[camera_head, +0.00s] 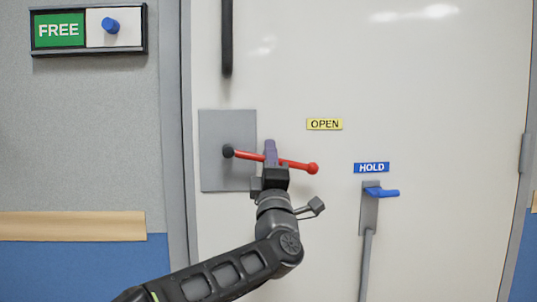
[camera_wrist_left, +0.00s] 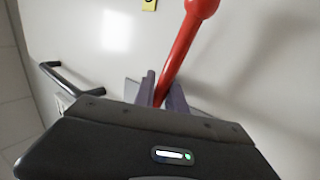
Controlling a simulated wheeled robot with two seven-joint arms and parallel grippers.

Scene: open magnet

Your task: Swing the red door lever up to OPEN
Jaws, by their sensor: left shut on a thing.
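The red door lever (camera_head: 299,165) is a red bar with a ball at its right end, on a dark pivot (camera_head: 228,151) over a grey plate (camera_head: 213,175). It lies close to level, sloping slightly down to the right. The yellow OPEN label (camera_head: 324,124) is on the door above the ball end. My left gripper (camera_head: 270,152) is shut on the lever's middle, its fingers on either side of the bar. In the left wrist view the lever (camera_wrist_left: 180,45) rises from between the fingers (camera_wrist_left: 162,90). My right gripper is not in view.
A blue HOLD label (camera_head: 372,168) and a blue lever (camera_head: 382,192) on a grey bracket are to the right. A dark vertical handle (camera_head: 227,40) hangs above the plate. A FREE sign (camera_head: 60,30) with a blue knob is on the left wall. The white door (camera_head: 440,100) is otherwise bare.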

